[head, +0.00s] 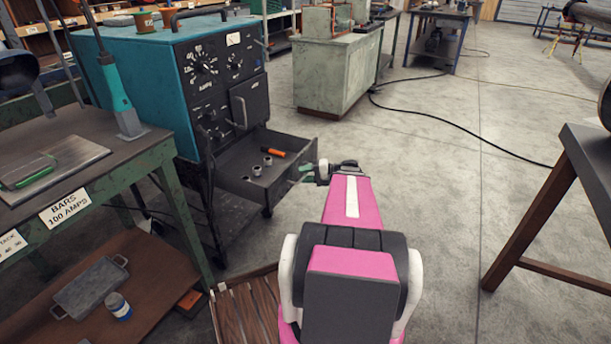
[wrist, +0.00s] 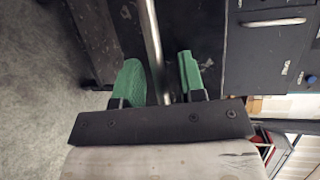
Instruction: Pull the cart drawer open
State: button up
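The cart drawer (head: 240,180) is a dark tray under the teal welding machine (head: 215,85). It stands pulled out from the cart, with an orange-handled tool and several small metal pieces inside. My gripper (head: 308,173) is at the drawer's outer front edge, partly hidden by my pink arm in the head view. In the wrist view, its green fingers (wrist: 160,82) stand apart on either side of a metal bar handle (wrist: 151,40). Gaps show between the bar and both fingers. The head view does not show the handle clearly.
A green workbench (head: 150,150) stands close on the left. A dark table (head: 590,150) stands on the right. A grey-green cabinet (head: 335,75) is behind the drawer. A black cable (head: 450,120) lies across the floor.

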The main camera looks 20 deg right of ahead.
jog(key=v, duration=1)
jog(key=shift+s+d, duration=0.2)
jog(key=shift+d, duration=0.15)
jog(key=shift+r, duration=0.15)
